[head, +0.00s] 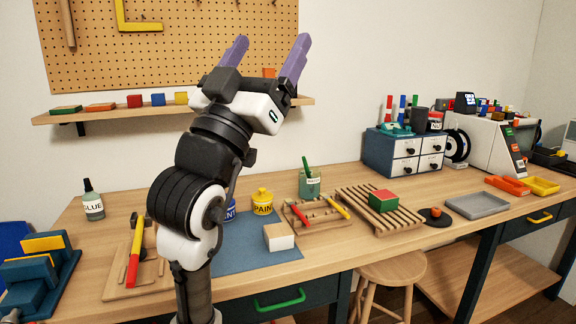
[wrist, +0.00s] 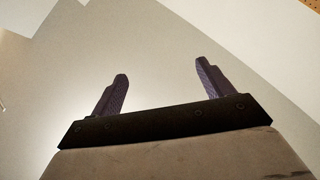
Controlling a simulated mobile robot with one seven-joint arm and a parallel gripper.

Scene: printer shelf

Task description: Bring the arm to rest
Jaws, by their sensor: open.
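My arm rises in the left middle of the head view, in front of the workbench. My gripper (head: 268,60) points up, well above the bench top and level with the pegboard's right part. Its two purple fingers are spread apart with nothing between them. In the wrist view my gripper (wrist: 162,85) also shows open and empty, with only pale wall or ceiling beyond it. The arm hides part of the shelf, the bench and a blue jar behind it.
A pegboard (head: 200,45) and a wall shelf (head: 110,115) with coloured blocks are behind the arm. The workbench (head: 340,262) holds a glue bottle (head: 92,202), a yellow paint jar (head: 262,202), a slatted rack (head: 365,212) and a drawer cabinet (head: 385,155). A stool (head: 392,270) stands below.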

